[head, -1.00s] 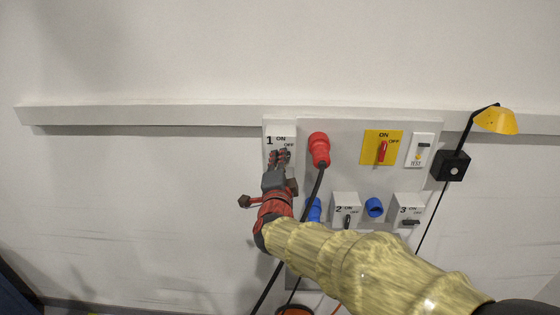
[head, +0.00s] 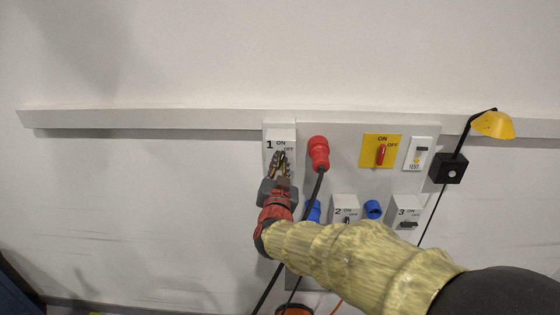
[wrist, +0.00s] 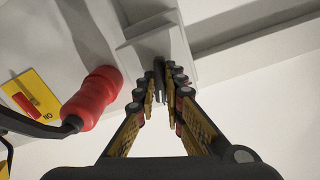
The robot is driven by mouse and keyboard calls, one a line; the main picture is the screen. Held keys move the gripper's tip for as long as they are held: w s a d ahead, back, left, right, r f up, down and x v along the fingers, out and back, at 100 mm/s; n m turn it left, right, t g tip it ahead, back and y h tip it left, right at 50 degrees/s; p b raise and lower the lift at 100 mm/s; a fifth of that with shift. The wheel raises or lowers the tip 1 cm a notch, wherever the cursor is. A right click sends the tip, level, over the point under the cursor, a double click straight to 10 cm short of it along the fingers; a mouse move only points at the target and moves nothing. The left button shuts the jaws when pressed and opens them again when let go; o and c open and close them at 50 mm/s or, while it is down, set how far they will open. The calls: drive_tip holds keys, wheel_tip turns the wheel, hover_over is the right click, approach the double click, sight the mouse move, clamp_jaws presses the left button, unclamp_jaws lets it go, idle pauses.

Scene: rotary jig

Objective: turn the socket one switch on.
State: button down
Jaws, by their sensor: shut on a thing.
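The socket one box (head: 281,134), marked 1 with ON and OFF, is at the upper left of the grey panel. Its dark switch handle (wrist: 159,68) shows between the fingertips in the wrist view. My gripper (head: 281,160) reaches up to the front of this box. In the wrist view my gripper (wrist: 160,80) has its fingers closed around the handle, one on each side. In the head view the fingers partly hide the handle, and its exact angle is hard to tell.
A red plug (head: 319,153) with a black cable is close to the right of my gripper. A yellow switch plate (head: 381,150), a test unit (head: 417,153), socket two (head: 345,207) and socket three (head: 406,216) are farther right. A yellow lamp (head: 493,125) stands at the right. Wall at left is clear.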

drive_tip(key=shift+f+n+p, duration=0.1)
drive_tip(key=shift+n+p, duration=0.55)
drive_tip(key=shift+n, duration=1.15)
drive_tip(key=c, duration=2)
unclamp_jaws()
drive_tip(key=shift+o, duration=0.6)
drive_tip(key=s, duration=1.2)
drive_tip(key=shift+a, duration=0.25)
